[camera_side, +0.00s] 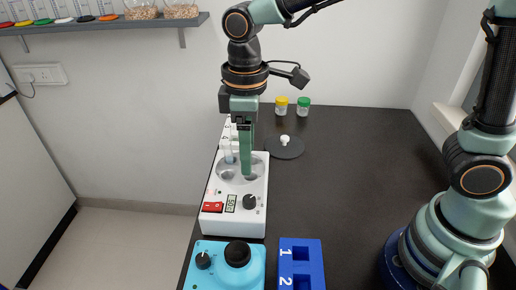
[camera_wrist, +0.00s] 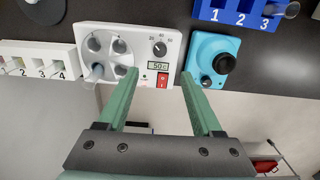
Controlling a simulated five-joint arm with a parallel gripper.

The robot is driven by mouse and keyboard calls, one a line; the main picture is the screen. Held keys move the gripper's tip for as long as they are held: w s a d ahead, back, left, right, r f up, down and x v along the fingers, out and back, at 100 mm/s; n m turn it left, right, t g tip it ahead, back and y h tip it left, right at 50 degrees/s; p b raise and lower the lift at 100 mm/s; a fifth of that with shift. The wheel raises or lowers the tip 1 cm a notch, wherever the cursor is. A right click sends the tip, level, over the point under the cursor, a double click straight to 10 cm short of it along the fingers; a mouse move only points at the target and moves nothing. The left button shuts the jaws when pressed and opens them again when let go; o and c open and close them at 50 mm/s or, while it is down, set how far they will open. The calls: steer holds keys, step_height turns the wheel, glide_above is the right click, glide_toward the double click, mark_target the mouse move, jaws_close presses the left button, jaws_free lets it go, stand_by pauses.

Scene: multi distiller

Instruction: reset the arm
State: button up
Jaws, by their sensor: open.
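My gripper (camera_side: 246,172) points down over the white heating bath (camera_side: 239,221) in the side view. In the wrist view its two green fingers (camera_wrist: 160,74) are spread apart with nothing between them. The bath (camera_wrist: 150,35) has several round wells, a dial, a red switch and a lit display. A clear tube (camera_wrist: 95,73) stands in one of its wells, to the left of the fingers; it also shows in the side view (camera_side: 229,155). The fingers hide part of the bath in the side view, and I cannot tell their exact height above it.
A light-blue mixer (camera_side: 220,268) and a blue numbered rack (camera_side: 300,262) stand in front; a tube (camera_wrist: 288,10) is at the rack in the wrist view. A dark lid (camera_side: 287,148) and two jars (camera_side: 292,106) are behind. A white rack (camera_wrist: 38,52) is beside the bath.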

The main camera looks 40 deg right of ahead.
steer(key=shift+r, duration=0.1)
steer(key=s+d+r+m+t, duration=0.2)
steer(key=d+m, duration=0.2)
steer(key=d, duration=0.5)
steer(key=s+d+r+m+t, duration=0.2)
steer(key=d+m, duration=0.3)
steer(key=d, duration=0.4)
steer(key=shift+s+r+t, duration=0.35)
steer(key=shift+r+t, duration=0.4)
steer(key=shift+t, duration=0.05)
